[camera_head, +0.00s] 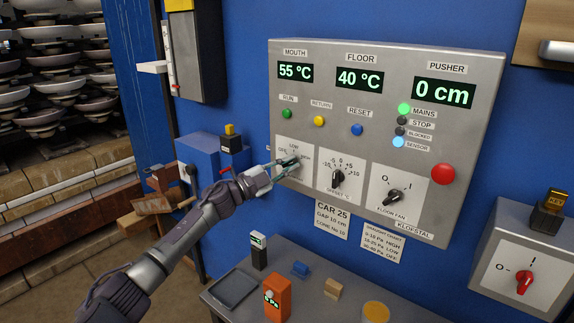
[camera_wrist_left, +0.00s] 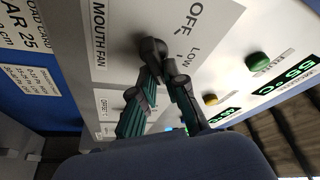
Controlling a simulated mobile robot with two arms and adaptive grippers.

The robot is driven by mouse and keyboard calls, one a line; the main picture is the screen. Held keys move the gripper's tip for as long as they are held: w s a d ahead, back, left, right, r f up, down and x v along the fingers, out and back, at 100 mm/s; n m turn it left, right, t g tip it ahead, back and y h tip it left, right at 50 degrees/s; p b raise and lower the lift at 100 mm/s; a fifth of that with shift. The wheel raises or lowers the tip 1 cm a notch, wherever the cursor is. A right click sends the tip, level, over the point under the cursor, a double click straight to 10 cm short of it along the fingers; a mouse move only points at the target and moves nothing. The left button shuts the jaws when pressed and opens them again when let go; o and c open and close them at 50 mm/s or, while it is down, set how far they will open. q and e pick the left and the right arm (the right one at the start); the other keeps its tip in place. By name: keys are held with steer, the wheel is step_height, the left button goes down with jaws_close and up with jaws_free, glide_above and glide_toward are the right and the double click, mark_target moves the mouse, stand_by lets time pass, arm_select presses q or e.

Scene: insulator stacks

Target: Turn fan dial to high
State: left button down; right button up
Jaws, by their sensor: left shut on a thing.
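The fan dial sits on a white plate (camera_head: 293,180) at the left of the grey control panel (camera_head: 440,75), with OFF, LOW and HIGH marked around it. The wrist view shows its MOUTH FAN label (camera_wrist_left: 99,35) and the black knob (camera_wrist_left: 151,48). My left gripper (camera_head: 286,166) reaches in from the left, its fingers closed on the knob; it also shows in the wrist view (camera_wrist_left: 160,68). The fingers cover much of the knob, so I cannot tell which mark it points to. My right gripper is in neither view.
The offset dial (camera_head: 338,177) and floor fan dial (camera_head: 393,197) are close on the right. A red button (camera_head: 443,174) is beyond them. A table (camera_head: 323,307) below holds an orange gauge (camera_head: 278,299), a dark tray (camera_head: 234,290) and small blocks. A key-switch box (camera_head: 528,258) is at far right.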

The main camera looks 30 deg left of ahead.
arm_select(q)
steer(key=shift+a+r+m, duration=0.2)
steer(key=shift+m, duration=0.3)
steer(key=c, duration=1.2)
jaws_free()
steer(key=shift+w+f, duration=0.35)
steer(key=shift+w, duration=0.05)
steer(key=v, duration=1.2)
steer(key=shift+r, duration=0.25)
